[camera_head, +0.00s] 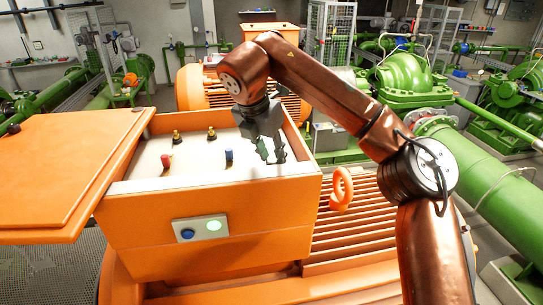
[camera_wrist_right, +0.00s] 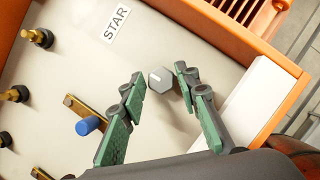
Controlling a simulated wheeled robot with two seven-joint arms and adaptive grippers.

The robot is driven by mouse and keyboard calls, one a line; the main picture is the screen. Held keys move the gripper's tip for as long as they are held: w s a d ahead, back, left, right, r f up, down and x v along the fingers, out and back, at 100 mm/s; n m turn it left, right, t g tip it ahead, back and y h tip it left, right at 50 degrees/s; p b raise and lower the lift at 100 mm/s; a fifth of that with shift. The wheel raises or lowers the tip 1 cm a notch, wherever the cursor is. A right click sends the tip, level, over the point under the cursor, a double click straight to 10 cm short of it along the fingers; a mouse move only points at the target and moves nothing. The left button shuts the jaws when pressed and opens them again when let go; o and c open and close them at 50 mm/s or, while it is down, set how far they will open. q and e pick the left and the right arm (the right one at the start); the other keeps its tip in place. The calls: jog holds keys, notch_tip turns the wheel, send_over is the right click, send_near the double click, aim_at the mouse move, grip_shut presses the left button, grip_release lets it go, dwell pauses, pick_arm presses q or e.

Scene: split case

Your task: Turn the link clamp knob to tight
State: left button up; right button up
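The clamp knob (camera_wrist_right: 160,80) is a grey hexagonal piece with a short white mark, standing over the pale panel in the wrist view. My right gripper (camera_wrist_right: 160,74) is open, with one green-padded finger on each side of the knob and narrow gaps showing. How far the fingertips reach down beside it I cannot tell. In the head view my right gripper (camera_head: 270,150) is over the right part of the open orange case (camera_head: 210,215) and hides the knob. My left gripper is not in view.
A white label reading STAR (camera_wrist_right: 115,24) lies on the panel. A blue-topped post (camera_wrist_right: 88,125) on a brass bar stands beside the left finger. Brass posts (camera_head: 177,136) and a red-topped post (camera_head: 166,161) stand further left. The case walls surround the panel; the lid (camera_head: 70,165) lies open left.

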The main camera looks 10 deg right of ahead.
jog(key=shift+o, duration=1.3)
jog(key=shift+f, duration=0.15)
jog(key=v, duration=1.2)
jog(key=shift+f, duration=0.1)
